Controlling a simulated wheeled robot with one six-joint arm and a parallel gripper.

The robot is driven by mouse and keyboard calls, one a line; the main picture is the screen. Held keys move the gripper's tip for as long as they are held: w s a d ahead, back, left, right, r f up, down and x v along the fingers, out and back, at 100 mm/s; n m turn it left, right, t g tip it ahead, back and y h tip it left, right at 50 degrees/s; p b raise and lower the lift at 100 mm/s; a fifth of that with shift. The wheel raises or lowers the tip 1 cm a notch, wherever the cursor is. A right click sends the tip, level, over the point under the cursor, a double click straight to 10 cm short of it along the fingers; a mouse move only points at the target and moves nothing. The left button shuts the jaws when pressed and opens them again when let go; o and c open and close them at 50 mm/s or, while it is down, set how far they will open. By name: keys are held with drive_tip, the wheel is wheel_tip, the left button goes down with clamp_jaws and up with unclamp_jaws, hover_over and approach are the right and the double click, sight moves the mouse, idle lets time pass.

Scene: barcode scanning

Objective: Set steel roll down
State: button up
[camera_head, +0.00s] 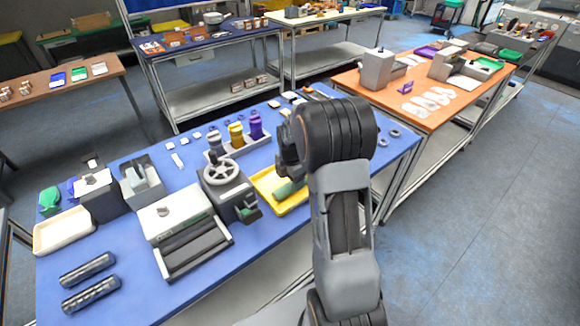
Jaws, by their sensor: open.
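Two dark, shiny metallic rolls lie side by side at the near left of the blue table: an upper roll (87,270) and a lower roll (92,295). They are the things in view that look most like steel rolls. My gripper (288,165) is far to their right, above the yellow tray (262,182). It is open, and its fingers are partly hidden by my arm. A pale green object (284,191) shows in the tray just below it; I cannot tell whether the two touch.
A device with a round handwheel (222,174) stands left of the tray. A grey-white machine (178,218) sits between it and the rolls. Purple and yellow bottles (245,130) stand in a rack behind. A cream tray (64,231) is at far left. Room is free around the rolls.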

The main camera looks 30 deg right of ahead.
sight(290, 184)
drive_tip(key=s+a+r+m+t+b, duration=0.1)
drive_tip(key=s+a+r+m, duration=0.15)
drive_tip(key=r, duration=0.45)
drive_tip(key=s+a+r+m, duration=0.1)
drive_tip(key=s+r+m, duration=0.15)
drive_tip(key=r, duration=0.35)
drive_tip(key=s+a+r+m+t, duration=0.1)
drive_tip(key=s+a+m, duration=0.2)
drive_tip(key=s+m, duration=0.3)
drive_tip(key=s+a+r+m+t, duration=0.1)
drive_tip(key=s+a+m+t, duration=0.1)
drive_tip(key=s+a+m, duration=0.2)
drive_tip(key=shift+s+a+r+m, duration=0.2)
drive_tip(key=shift+s+m, duration=1.35)
drive_tip(key=shift+m, duration=1.05)
